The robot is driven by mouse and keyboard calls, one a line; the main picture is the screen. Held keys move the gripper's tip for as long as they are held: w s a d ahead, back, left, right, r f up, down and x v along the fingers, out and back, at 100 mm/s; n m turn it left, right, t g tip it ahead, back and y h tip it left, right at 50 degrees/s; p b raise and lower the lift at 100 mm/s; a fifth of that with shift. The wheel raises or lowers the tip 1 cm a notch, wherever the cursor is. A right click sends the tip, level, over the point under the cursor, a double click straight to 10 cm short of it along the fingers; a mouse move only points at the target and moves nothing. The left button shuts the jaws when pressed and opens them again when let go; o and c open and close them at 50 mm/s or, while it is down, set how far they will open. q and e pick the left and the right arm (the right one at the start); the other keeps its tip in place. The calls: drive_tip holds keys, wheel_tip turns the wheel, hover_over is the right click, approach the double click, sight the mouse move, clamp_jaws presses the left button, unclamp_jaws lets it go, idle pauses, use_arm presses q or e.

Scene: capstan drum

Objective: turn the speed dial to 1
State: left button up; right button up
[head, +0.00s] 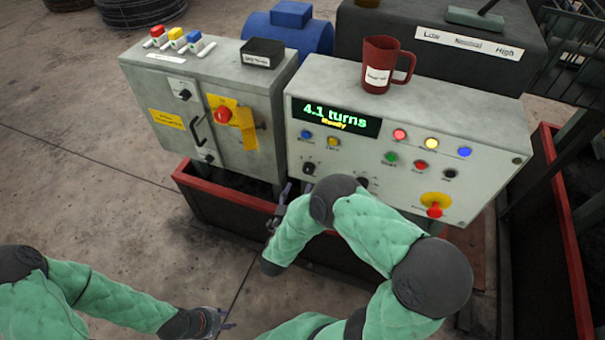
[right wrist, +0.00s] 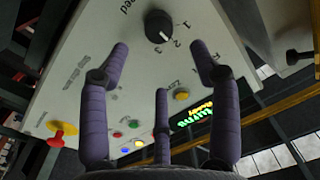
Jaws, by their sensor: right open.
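The speed dial (right wrist: 158,26) is a black knob with numbers 1, 2 and 3 beside it. Its pale mark faces the side of 2 and 3, away from 1; I cannot read it exactly. In the head view the dial (head: 308,169) is at the lower left of the grey control panel (head: 460,125). My right gripper (head: 297,187) is just below it, fingers toward the panel. In the right wrist view its purple fingers (right wrist: 160,60) are spread and empty, apart from the dial. My left gripper (head: 229,318) is low, away from the panel, fingers apart.
The display (head: 335,117) reads 4.1 turns, Ready. Several coloured buttons and a red emergency stop (head: 435,210) are on the panel. A red mug (head: 378,65) stands on top. A grey cabinet (head: 215,110) is at the left. My right arm covers the panel's lower middle.

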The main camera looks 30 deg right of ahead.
sight(308, 171)
drive_tip(key=b+x, duration=0.2)
drive_tip(key=x, duration=0.5)
drive_tip(key=shift+f, duration=0.15)
drive_tip(key=shift+x, duration=0.8)
drive_tip(key=c, duration=1.1)
